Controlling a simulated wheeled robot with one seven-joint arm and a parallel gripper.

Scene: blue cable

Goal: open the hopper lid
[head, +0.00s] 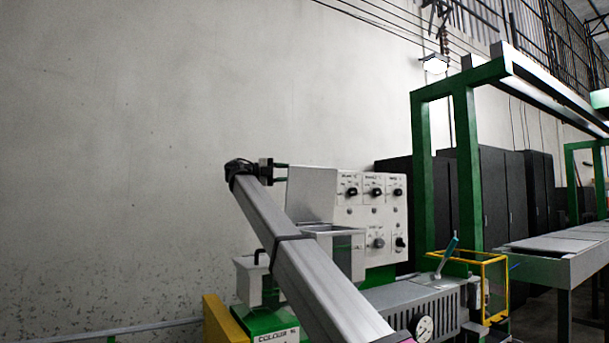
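The hopper (345,248) is a grey metal box on the machine, partly hidden behind my arm. Its top looks open, with part of the inside showing. A flat grey plate, which looks like the hopper lid (312,190), stands upright at the hopper's back left, beside the control panel. My gripper (284,172) is at the plate's upper left edge, pointing right. Its two dark fingers are apart with a gap between them, and I see nothing held. Whether the fingertips touch the plate cannot be told.
A white control panel (375,214) with black knobs stands right of the lid. A small container (252,281) with a black handle is left of my arm. The wall side is clear.

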